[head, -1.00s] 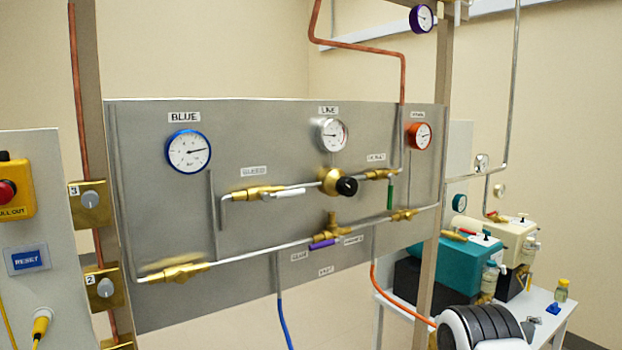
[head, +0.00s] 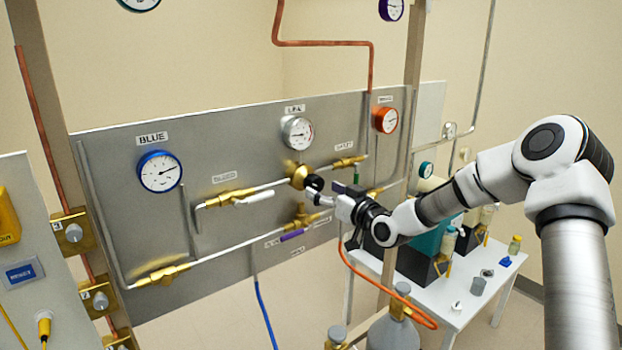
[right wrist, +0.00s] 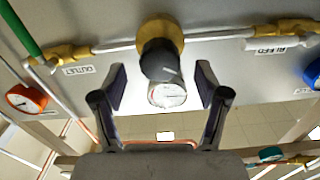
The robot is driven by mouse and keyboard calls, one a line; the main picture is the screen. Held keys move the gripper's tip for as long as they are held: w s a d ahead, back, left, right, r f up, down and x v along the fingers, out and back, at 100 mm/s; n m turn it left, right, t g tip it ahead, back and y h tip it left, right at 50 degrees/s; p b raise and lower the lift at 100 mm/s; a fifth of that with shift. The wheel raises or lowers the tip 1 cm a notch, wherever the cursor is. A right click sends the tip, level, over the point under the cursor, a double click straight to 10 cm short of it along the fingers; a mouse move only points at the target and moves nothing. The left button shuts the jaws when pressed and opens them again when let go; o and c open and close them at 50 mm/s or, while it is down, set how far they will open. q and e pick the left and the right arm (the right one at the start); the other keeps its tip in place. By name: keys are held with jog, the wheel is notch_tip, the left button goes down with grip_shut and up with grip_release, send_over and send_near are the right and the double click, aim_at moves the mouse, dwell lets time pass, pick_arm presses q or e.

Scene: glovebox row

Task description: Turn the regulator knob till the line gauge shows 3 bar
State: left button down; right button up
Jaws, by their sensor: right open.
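The regulator is a brass body (head: 298,172) with a round black knob (head: 315,182) on its front, mid-panel. In the right wrist view the knob (right wrist: 158,60) carries a pale line and sits between the fingers' sides. The white-faced line gauge (head: 298,132) is above the regulator; its needle seems to point left, but its numbers are too small to read. The line gauge (right wrist: 168,95) is partly covered by the knob in the wrist view. My right gripper (right wrist: 161,75) is open, with a gap on each side of the knob. The right gripper (head: 326,194) is close before it. My left gripper is out of view.
A bleed valve with white handle (head: 255,198) is left of the regulator; an outlet valve (head: 347,162) is right. A purple handle (head: 292,236) lies below. The blue gauge (head: 160,171) and orange gauge (head: 385,120) flank the line gauge. A white table (head: 465,305) stands at right.

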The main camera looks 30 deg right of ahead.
aim_at(318, 187)
jog(key=w+p, duration=0.1)
jog(key=w, duration=0.2)
jog(key=shift+w+a, duration=0.15)
jog(key=shift+w, duration=0.45)
jog(key=c, duration=1.2)
jog(key=shift+o, duration=0.2)
